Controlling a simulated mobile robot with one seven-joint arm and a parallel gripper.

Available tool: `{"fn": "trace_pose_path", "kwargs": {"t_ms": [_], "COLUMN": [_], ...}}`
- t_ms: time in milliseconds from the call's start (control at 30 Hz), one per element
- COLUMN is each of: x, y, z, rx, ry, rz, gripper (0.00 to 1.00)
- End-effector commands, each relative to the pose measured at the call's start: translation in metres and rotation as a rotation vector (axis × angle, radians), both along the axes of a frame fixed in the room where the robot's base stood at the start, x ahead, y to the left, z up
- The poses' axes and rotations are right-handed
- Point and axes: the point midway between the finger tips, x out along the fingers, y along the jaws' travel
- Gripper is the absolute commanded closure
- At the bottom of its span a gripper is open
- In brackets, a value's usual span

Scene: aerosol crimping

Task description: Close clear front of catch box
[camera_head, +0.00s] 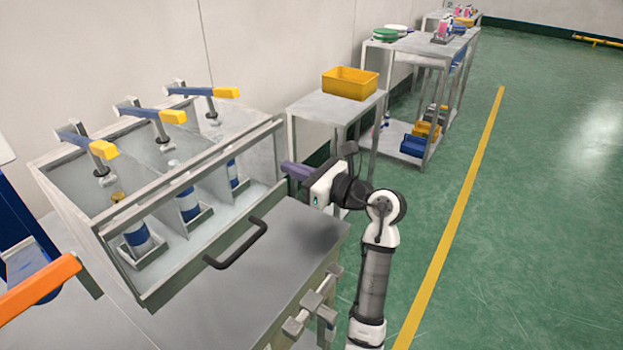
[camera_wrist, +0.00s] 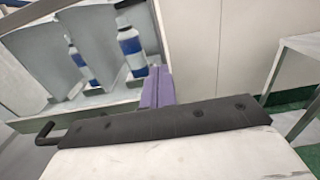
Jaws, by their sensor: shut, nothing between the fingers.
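The catch box (camera_head: 62,200) is a grey metal case with several bays at the left of the head view. Its clear front (camera_head: 215,205) is a see-through panel in a metal frame, with a black handle (camera_head: 240,246) low on it. The panel lies across the front of the bays; I cannot tell whether it sits flush. My gripper (camera_head: 297,171) is at the right end of the front, its purple fingers together and empty. In the wrist view the fingers (camera_wrist: 158,88) overlap the front's lower right end; contact is unclear. The handle (camera_wrist: 45,134) shows at the left.
Blue-and-white cans (camera_head: 188,205) stand inside the bays. Clamps with yellow grips (camera_head: 173,116) rise above the box. A grey worktop (camera_head: 225,300) lies in front. A side table (camera_head: 322,106) with a yellow bin (camera_head: 350,82) stands behind my gripper. Green floor is free at right.

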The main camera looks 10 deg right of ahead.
Motion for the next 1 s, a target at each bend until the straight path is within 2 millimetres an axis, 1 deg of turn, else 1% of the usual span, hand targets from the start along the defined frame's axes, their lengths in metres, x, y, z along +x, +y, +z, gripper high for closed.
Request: {"fn": "trace_pose_path", "kwargs": {"t_ms": [100,300,800,1000], "x": [0.007,0.014,0.016,0.016], "y": [0.008,0.013,0.019,0.017], "z": [-0.001,0.000,0.002,0.001], "rx": [0.000,0.001,0.000,0.000], "ry": [0.001,0.000,-0.003,-0.003], "rz": [0.002,0.000,0.006,0.008], "gripper": [1.00,1.00,1.00,1.00]}}
